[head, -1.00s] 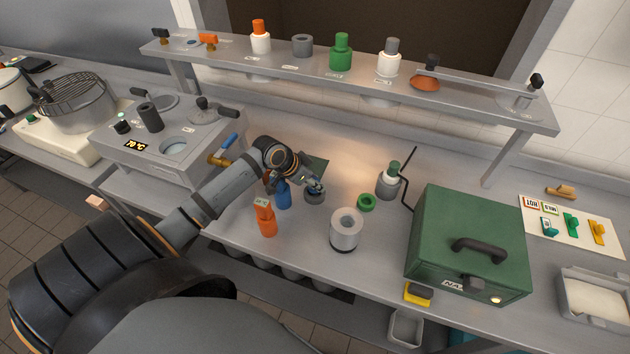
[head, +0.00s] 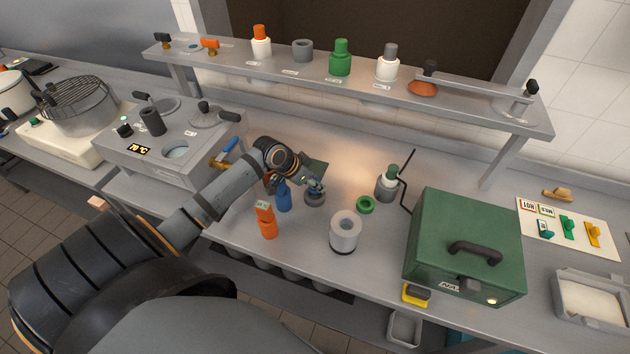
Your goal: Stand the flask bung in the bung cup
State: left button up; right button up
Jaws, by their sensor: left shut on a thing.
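My left gripper (head: 313,187) reaches in from the left and points down at a small grey round cup (head: 315,199), which looks like the bung cup. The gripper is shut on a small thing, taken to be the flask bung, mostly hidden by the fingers. It is at the cup's mouth; I cannot tell whether it stands inside or just above. A white open-topped flask (head: 345,231) with a dark base stands to the right and nearer. My right gripper is out of view.
A blue bottle (head: 284,198) and an orange bottle (head: 266,222) stand close left of the cup. A green ring (head: 365,205) lies to the right, before a grey holder (head: 386,186) with a green-topped bottle. A green box (head: 465,247) stands farther right. A shelf (head: 310,74) runs above.

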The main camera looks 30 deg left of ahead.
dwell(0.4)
pick_arm(q)
jog(key=shift+r+p, duration=0.1)
jog(key=shift+p, duration=0.4)
jog(key=shift+f+b, duration=0.75)
jog(key=shift+f, duration=0.4)
dwell(0.4)
jog(key=shift+r, duration=0.1)
jog(key=shift+r+p, duration=0.45)
jog(key=shift+p, duration=0.2)
jog(key=shift+r+p, duration=0.5)
jog(key=shift+r, duration=0.05)
